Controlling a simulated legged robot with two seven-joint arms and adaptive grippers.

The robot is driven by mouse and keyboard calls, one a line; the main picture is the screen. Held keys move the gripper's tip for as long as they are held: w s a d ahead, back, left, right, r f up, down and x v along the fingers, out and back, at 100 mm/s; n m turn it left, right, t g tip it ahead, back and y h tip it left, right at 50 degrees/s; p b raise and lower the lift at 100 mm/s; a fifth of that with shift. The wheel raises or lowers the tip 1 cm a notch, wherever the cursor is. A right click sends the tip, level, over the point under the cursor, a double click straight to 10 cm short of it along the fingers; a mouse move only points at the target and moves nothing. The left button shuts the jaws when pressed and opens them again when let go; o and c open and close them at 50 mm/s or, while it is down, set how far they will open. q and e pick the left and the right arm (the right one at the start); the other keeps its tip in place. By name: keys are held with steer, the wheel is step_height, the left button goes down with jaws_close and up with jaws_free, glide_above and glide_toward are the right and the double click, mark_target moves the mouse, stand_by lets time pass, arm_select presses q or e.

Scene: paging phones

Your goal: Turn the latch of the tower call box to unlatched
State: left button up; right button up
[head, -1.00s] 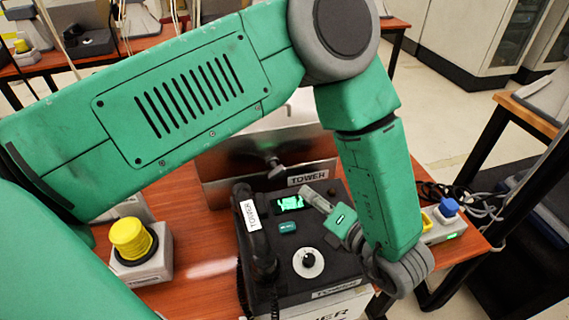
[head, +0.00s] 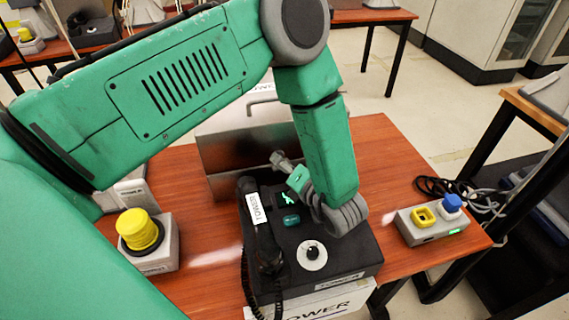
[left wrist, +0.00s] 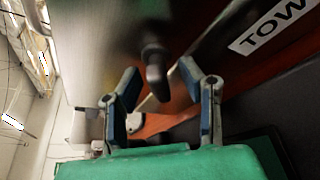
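The tower call box has a black desk unit (head: 345,255) with a dial and a handset (head: 262,230) labelled TOWER. A metal panel (head: 235,155) stands behind it. In the left wrist view a dark latch lever (left wrist: 156,75) sticks out from the panel, beside a white TOWER label (left wrist: 268,27). My left gripper (head: 281,160) is at the panel, above the back of the desk unit. In the left wrist view its two fingers (left wrist: 160,70) are apart, with the lever between or just beyond the tips. Contact cannot be told. The gripper hides the latch in the head view.
A yellow button on a grey base (head: 140,232) stands at the left of the table (head: 200,268). A grey box with yellow and blue buttons (head: 432,220) and loose black cables (head: 450,188) are at the right. Bare table lies between it and the desk unit.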

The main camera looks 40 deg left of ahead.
arm_select(q)
jaws_close()
steer(key=shift+f+m+y, duration=0.1)
steer(key=shift+m+y, duration=0.3)
steer(key=shift+m, duration=0.2)
jaws_free()
